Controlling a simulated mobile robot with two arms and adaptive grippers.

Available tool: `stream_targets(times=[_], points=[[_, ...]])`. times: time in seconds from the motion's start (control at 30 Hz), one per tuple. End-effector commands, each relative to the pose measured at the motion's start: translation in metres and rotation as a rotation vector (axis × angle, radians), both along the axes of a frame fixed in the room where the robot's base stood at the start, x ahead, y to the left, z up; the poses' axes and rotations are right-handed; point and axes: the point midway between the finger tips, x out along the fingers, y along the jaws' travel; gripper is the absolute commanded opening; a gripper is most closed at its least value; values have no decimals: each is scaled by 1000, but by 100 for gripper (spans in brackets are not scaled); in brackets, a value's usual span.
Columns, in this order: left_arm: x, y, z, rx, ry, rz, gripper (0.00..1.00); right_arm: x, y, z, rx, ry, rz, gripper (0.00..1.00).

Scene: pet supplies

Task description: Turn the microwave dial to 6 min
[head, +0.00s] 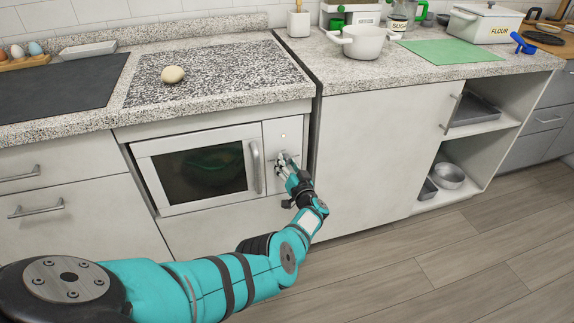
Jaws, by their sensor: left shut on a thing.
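The white microwave (145,146) is built into the cabinet under the counter. Its dark-windowed door (203,172) is shut, with a silver handle on the right. A control panel (283,133) is right of the door, with a small lit spot near its top. My left gripper (282,162) is at the panel and shut on the dial there. The gripper covers the dial, so its pointer and any minute marks cannot be read. My right gripper is not in view.
A round pale object (172,74) lies on the speckled counter (225,75) above the microwave. A cabinet door (378,150) is right of the panel, with open shelves (470,132) beyond. The wooden floor (440,260) in front is clear.

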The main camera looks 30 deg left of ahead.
Motion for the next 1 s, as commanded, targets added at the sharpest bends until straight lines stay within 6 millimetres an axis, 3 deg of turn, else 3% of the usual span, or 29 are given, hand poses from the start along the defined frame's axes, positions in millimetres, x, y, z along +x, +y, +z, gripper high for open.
stream_targets(times=[1.0], points=[[-1, 0, -3, 625, 736, -1, 4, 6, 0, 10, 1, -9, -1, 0]])
